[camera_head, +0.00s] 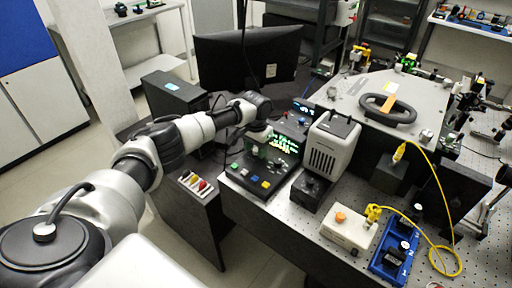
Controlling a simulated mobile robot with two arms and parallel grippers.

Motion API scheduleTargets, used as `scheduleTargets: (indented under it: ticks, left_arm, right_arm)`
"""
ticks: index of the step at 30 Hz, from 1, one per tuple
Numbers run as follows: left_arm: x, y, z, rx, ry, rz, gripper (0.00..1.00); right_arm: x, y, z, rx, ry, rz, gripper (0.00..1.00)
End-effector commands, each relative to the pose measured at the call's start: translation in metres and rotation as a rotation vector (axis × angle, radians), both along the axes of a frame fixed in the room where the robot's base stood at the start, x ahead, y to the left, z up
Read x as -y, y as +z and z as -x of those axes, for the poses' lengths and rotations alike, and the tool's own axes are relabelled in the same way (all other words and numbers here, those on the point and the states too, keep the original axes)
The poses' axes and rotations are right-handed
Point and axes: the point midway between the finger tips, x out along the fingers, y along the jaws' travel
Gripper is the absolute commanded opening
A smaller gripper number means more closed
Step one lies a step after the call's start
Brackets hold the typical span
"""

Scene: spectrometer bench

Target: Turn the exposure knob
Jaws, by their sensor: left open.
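My left arm reaches in from the left. Its gripper (262,138) hangs over the back of a black control box (284,177) with a lit green display (279,152) and coloured buttons. The gripper is open and small in the picture; I cannot tell whether its fingers touch anything. I cannot make out the exposure knob for certain; the gripper hides part of the box. A second black unit (291,124) with a blue readout and small controls stands just behind. My right gripper is out of view.
A white-and-black instrument (328,146) stands close to the right of the control box. A white box with an orange knob (345,228), a blue rack (392,262) and a yellow cable (437,176) lie farther right. A dark monitor (248,57) stands behind the gripper.

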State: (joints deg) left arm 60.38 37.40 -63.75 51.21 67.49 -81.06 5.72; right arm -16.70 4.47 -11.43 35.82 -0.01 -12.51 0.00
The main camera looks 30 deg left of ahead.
Motion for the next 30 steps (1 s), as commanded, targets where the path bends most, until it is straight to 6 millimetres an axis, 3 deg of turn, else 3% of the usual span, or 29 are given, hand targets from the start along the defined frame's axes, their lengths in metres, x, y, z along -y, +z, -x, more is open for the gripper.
scheduleTargets:
  ticks: [3, 12, 20, 30]
  left_arm:
    - [0.000, 0.000, 0.000, 0.000, 0.000, 0.000, 0.45]
    - [0.000, 0.000, 0.000, 0.000, 0.000, 0.000, 0.00]
    - [0.000, 0.002, 0.000, 0.000, 0.026, 0.000, 0.00]
    - [0.001, 0.005, 0.000, -0.002, 0.227, 0.003, 0.00]
  right_arm:
    - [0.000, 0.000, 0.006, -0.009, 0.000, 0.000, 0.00]
    - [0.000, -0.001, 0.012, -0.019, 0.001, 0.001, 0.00]
    - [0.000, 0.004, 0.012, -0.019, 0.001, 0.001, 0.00]
    - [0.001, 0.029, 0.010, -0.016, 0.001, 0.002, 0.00]
